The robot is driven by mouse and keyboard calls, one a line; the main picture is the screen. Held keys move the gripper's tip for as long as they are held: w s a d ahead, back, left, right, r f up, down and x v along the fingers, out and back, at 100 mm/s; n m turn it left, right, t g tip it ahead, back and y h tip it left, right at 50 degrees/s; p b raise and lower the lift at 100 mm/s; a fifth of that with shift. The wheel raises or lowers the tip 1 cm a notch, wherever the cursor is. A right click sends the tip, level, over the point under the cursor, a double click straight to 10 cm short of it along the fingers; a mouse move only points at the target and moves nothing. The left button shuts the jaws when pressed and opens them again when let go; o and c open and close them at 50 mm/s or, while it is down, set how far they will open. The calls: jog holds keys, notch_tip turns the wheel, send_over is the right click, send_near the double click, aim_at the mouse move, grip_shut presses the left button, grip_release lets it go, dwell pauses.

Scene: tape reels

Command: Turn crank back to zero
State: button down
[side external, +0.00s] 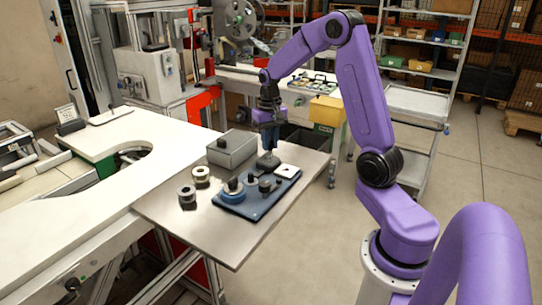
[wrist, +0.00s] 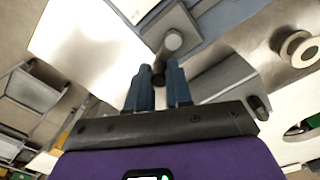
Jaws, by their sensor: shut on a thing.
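A blue baseboard (side external: 262,206) lies on the metal table and carries dark round reels, knobs and a white square plate (side external: 287,171). The crank (side external: 267,163) is a grey part at the board's far edge. My gripper (side external: 268,148) points down over it, its blue fingers close around the crank's handle. In the wrist view the fingers (wrist: 159,72) are close together, with the crank's round grey end (wrist: 173,41) and dark bar just beyond the tips. The crank's exact angle cannot be read.
Two loose tape reels, one (side external: 187,197) nearer and one (side external: 201,176) farther, stand left of the board. The metal table (side external: 165,212) is bare at its front left. A yellow bin (side external: 327,110) is behind.

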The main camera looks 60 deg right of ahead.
jog(key=shift+w+a, duration=0.15)
jog(key=shift+w, duration=0.05)
jog(key=shift+w+a, duration=0.35)
jog(key=shift+w, duration=0.1)
dwell(0.3)
jog(key=shift+w+a, duration=0.15)
jog(key=shift+a, duration=0.15)
jog(key=shift+w+a, duration=0.1)
jog(key=shift+a, duration=0.25)
